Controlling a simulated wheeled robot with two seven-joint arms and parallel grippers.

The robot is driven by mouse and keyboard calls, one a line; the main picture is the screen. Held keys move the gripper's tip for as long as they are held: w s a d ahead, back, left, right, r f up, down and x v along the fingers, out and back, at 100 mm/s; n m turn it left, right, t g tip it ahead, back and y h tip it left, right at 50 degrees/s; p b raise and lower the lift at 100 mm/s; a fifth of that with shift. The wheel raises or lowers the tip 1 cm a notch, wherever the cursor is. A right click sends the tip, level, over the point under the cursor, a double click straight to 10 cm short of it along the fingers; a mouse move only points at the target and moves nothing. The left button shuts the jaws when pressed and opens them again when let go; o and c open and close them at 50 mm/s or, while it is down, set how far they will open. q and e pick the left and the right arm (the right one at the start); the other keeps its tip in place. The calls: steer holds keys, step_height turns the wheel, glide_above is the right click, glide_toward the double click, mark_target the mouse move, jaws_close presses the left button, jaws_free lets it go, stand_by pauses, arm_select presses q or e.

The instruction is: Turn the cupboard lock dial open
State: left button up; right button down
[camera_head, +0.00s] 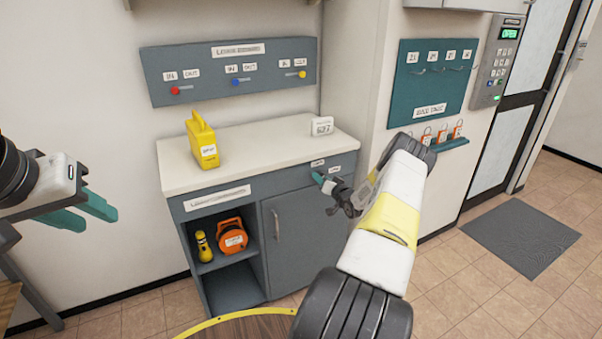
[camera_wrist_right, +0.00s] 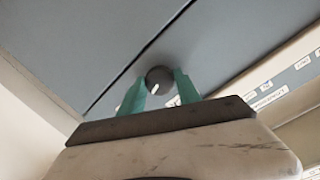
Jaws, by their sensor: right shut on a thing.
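The grey cupboard door (camera_head: 300,240) is closed under the white counter, with a vertical handle on its left side. The lock dial (camera_wrist_right: 160,76) is a round dark knob with a white mark, seen in the right wrist view. My right gripper (camera_wrist_right: 160,88) has its two teal fingers on either side of the dial, shut on it. In the head view my right gripper (camera_head: 322,181) reaches the cupboard's upper right, just below two small labels; the dial is hidden there. My left gripper (camera_head: 99,221) is empty at the far left, its teal fingers apart.
A yellow container (camera_head: 203,145) and a small white sign block (camera_head: 322,126) stand on the counter. The open shelf holds a yellow flashlight (camera_head: 204,246) and an orange reel (camera_head: 232,236). A round wooden surface (camera_head: 250,329) is at the front. Padlocks (camera_head: 442,135) hang on the right.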

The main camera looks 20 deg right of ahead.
steer(key=shift+m+y, duration=0.3)
steer(key=shift+m, duration=0.8)
steer(key=shift+d+m, duration=0.1)
steer(key=shift+m, duration=0.2)
steer(key=c, duration=0.9)
jaws_free()
steer(key=shift+o, duration=0.2)
steer(key=shift+s, duration=0.1)
steer(key=s+r, duration=0.1)
steer(key=s, duration=0.6)
steer(key=shift+s+d, duration=0.3)
